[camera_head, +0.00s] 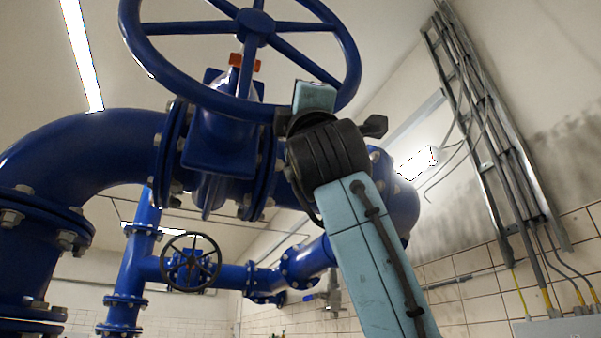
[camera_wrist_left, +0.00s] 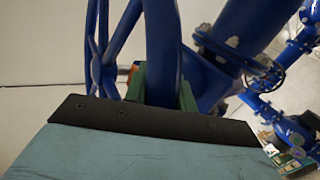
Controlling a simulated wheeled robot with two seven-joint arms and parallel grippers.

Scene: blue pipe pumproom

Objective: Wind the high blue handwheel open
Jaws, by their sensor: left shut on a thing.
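The high blue handwheel (camera_head: 255,27) fills the top of the head view, with a thick rim, spokes and a central hub above a flanged blue valve. Its upper edge is cut off by the frame. My left gripper (camera_wrist_left: 162,92) is shut on the wheel's rim (camera_wrist_left: 163,45), with a green finger on each side of it in the left wrist view. In the head view my arm rises from below to the rim's near right part; the fingers are mostly hidden there. My right gripper is in neither view.
A thick blue elbow pipe (camera_head: 85,150) bends down at the left. A smaller dark handwheel (camera_head: 190,262) sits on a lower blue pipe. A cable ladder (camera_head: 490,130) runs along the right wall. Open space lies between the valve and that wall.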

